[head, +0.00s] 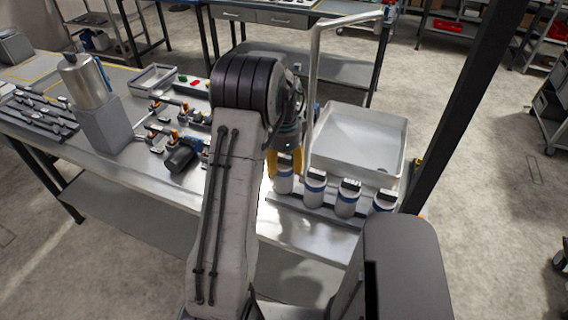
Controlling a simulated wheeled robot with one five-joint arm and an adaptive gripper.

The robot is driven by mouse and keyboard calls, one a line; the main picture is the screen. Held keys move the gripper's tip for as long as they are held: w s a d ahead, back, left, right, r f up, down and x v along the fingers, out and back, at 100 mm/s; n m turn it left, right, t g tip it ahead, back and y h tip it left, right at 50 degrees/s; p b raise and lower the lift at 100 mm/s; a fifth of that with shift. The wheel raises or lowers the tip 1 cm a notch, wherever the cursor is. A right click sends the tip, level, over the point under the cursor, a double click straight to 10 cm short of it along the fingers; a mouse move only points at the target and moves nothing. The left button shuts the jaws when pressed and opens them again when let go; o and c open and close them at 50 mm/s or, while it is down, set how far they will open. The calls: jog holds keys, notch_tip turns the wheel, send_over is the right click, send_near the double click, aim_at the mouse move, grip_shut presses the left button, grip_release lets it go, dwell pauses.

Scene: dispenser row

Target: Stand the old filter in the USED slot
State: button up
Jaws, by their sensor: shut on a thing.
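No USED marking is readable.
A shallow metal tray (404,160) with a tall bent pipe (313,90) lies behind the row. A silver canister (84,82) stands on a grey block (104,125) at left. Tools and small fittings cover the table's middle. A dark post (465,95) rises at right.

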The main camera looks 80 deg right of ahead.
jog(key=shift+f+b, duration=0.65)
jog(key=shift+f, duration=0.35)
jog(key=o, duration=1.3)
jog(key=shift+r, duration=0.1)
notch_tip(320, 180, up, 12)
jog(key=shift+f, duration=0.1)
